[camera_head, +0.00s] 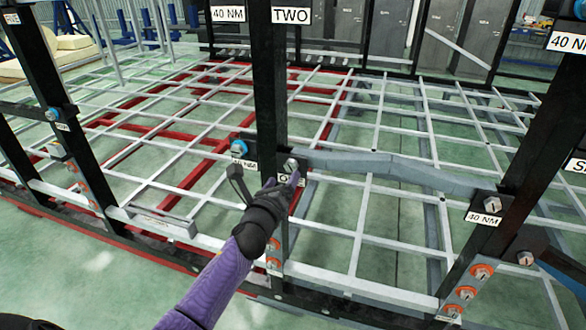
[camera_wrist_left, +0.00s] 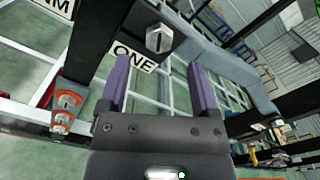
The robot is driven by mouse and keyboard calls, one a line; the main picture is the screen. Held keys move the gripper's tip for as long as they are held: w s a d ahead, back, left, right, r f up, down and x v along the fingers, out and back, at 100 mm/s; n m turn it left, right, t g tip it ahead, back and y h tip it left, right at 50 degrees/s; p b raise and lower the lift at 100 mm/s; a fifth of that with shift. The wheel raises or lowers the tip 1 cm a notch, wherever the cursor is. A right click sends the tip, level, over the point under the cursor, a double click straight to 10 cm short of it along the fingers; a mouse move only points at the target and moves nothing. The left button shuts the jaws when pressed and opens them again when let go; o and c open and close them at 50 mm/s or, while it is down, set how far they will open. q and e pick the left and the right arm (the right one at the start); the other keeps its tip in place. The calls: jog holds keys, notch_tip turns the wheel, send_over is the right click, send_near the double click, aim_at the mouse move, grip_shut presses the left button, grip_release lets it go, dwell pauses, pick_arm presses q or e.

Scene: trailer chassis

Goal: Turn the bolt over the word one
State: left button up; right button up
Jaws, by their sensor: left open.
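The silver hex bolt (camera_head: 291,165) sits on a black plate on the middle dark post. In the left wrist view the bolt (camera_wrist_left: 159,38) stands just above a white label reading ONE (camera_wrist_left: 136,57). My left gripper (camera_head: 284,186) is in front of the post, just below the bolt, and partly hides the label in the head view. In the left wrist view its purple fingers (camera_wrist_left: 160,62) are spread apart with nothing between them. The bolt lies beyond the fingertips, roughly in line with the gap. My right gripper is not in view.
Other bolts stand close by: a blue-ringed one (camera_head: 239,149) to the left and a silver one over a 40 NM label (camera_head: 493,205) to the right. A grey bar (camera_head: 400,170) runs right from the plate. The dark post (camera_head: 270,80) rises above.

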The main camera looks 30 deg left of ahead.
aim_at(290, 167)
pick_arm(q)
jog(key=x, duration=0.3)
jog(key=shift+w+a+f+b, duration=0.1)
jog(key=shift+w+f+b, duration=0.15)
jog(key=shift+w+b, duration=0.15)
jog(key=shift+w+a+r, duration=0.1)
jog(key=shift+w+r, duration=0.05)
jog(key=shift+w, duration=0.3)
jog(key=shift+c, duration=0.3)
grip_shut()
